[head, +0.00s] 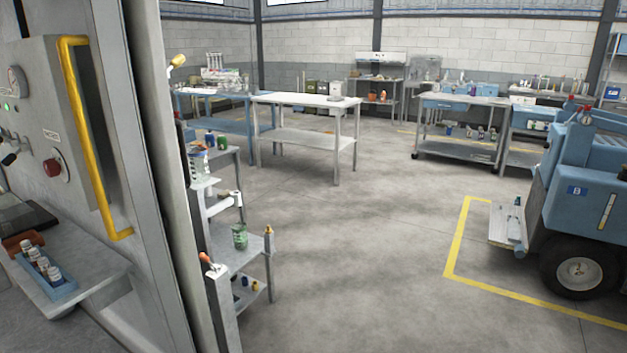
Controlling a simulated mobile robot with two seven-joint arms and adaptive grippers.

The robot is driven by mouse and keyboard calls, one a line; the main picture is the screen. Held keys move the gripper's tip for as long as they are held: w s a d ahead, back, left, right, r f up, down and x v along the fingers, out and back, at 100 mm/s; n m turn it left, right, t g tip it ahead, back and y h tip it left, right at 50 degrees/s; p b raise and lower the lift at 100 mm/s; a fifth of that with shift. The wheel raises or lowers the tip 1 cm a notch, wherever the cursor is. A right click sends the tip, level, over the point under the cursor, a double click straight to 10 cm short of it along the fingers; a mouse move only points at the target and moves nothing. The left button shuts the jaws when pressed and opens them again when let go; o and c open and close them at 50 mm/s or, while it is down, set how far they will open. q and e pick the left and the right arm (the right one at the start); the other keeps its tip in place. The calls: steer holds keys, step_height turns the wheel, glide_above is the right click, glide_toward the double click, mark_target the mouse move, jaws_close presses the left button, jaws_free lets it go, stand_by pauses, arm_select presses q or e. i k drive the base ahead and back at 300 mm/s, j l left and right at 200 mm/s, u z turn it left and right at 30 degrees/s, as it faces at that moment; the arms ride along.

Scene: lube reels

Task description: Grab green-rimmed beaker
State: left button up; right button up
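A green beaker-like vessel (239,236) stands upright on the middle shelf of a grey shelf unit (236,253), left of the picture's centre. It is small in the view, and I cannot tell whether only its rim is green. A second, clear vessel with dark markings (198,165) stands on a higher shelf behind it; its rim colour is too small to tell. Neither of my grippers shows in the head view.
A grey machine cabinet with a yellow handle (75,130) fills the left side and hides part of the shelf unit. A white-topped table (300,101) stands behind. A blue wheeled vehicle (590,190) is at right. The middle floor is clear.

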mark_target(240, 236)
steer(key=i, duration=1.8)
